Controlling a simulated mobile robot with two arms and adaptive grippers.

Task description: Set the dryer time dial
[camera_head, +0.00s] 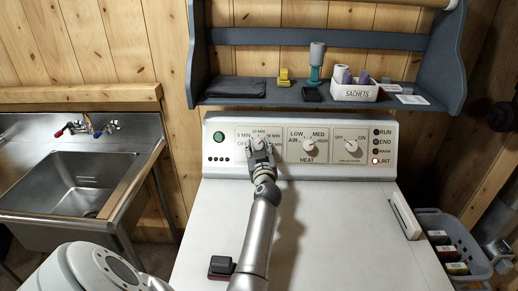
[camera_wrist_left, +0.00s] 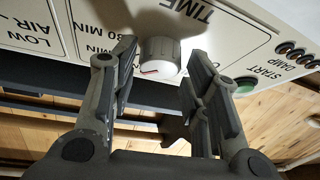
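The time dial (camera_head: 257,141) is the leftmost white knob on the dryer's panel, mostly hidden in the head view by my left gripper (camera_head: 260,153). In the left wrist view, which is turned upside down, the dial (camera_wrist_left: 160,57) shows a short red pointer mark on its face, toward the picture's lower left. My left gripper (camera_wrist_left: 160,58) is open, with one finger on each side of the dial. A narrow gap shows at the right finger; contact at the left finger is unclear. My right gripper is not in view.
The heat knob (camera_head: 309,145) and another knob (camera_head: 351,146) sit right of the time dial. A green start button (camera_head: 219,138) is to its left. A blue shelf (camera_head: 240,99) with small items hangs above. A sink (camera_head: 75,182) stands at left.

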